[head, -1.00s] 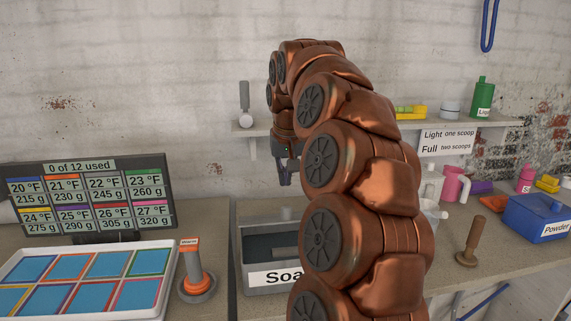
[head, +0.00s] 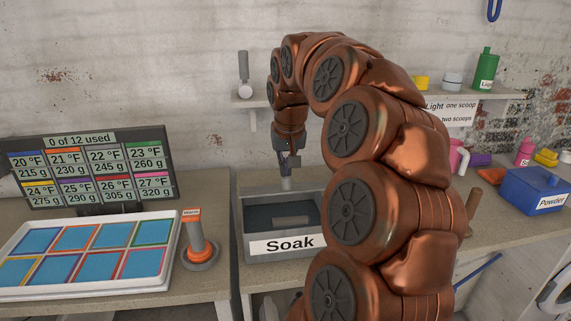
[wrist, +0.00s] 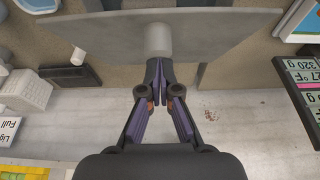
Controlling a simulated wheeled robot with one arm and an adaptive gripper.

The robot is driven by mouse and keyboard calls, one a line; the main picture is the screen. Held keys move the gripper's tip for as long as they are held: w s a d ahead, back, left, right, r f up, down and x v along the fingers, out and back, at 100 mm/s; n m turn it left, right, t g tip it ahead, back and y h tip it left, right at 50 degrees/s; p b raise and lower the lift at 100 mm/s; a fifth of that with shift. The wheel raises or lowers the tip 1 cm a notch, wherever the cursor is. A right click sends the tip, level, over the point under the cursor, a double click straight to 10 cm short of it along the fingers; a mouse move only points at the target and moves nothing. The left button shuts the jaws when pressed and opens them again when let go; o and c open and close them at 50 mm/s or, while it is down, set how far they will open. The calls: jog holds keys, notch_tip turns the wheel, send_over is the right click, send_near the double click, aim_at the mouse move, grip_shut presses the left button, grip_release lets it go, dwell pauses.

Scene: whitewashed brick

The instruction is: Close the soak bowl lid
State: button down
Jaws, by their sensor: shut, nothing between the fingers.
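The soak bowl (head: 262,247) is a grey rectangular tub labelled "Soak", on the counter at the middle of the head view. Its dark inside shows from above, with a grey block-like part (head: 291,221) in it. A short light grey knob (head: 286,184) stands at the bowl's back edge. In the wrist view the knob (wrist: 158,38) rises from a broad grey plate (wrist: 105,38), which looks like the lid, at the bowl's back. My gripper (head: 288,172) is shut and empty, pointing down just above the knob. Whether its tips touch the knob is unclear.
Left are a white tray (head: 172,228) of blue panels, an orange-grey "Warm" lever (head: 196,241) and a display board (head: 100,193). A shelf (head: 240,101) runs behind. Right is a blue "Powder" box (head: 533,194). My arm hides the bowl's right side.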

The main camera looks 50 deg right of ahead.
jog(key=shift+f, duration=0.15)
jog(key=s+f+b, duration=0.1)
jog(key=b, duration=0.2)
jog(key=a+f+t+h+b, duration=0.1)
jog(key=f+b, duration=0.1)
jog(key=b, duration=0.1)
jog(key=s+a+f+t+b, duration=0.1)
jog(key=b, duration=0.2)
jog(key=shift+s+f+h+b, duration=0.25)
jog(key=shift+s+h+b, duration=0.05)
jog(key=shift+s+b, duration=0.1)
notch_tip(320, 180, down, 4)
jog(key=s+a+t+h+b, duration=0.1)
jog(key=t+h+b, duration=0.1)
jog(key=b, duration=0.5)
notch_tip(320, 180, up, 5)
jog(key=shift+s+r+p, duration=0.1)
jog(key=shift+r+p, duration=0.1)
jog(key=shift+p, duration=0.8)
send_near(288, 191)
jog(key=shift+s+a+r+b, duration=0.15)
jog(key=shift+s+a+r, duration=0.25)
jog(key=shift+s, duration=0.15)
jog(key=shift+s+a+r+b, duration=0.15)
jog(key=shift+s+a+r, duration=0.1)
jog(key=shift+s+r, duration=0.25)
jog(key=shift+f, duration=0.2)
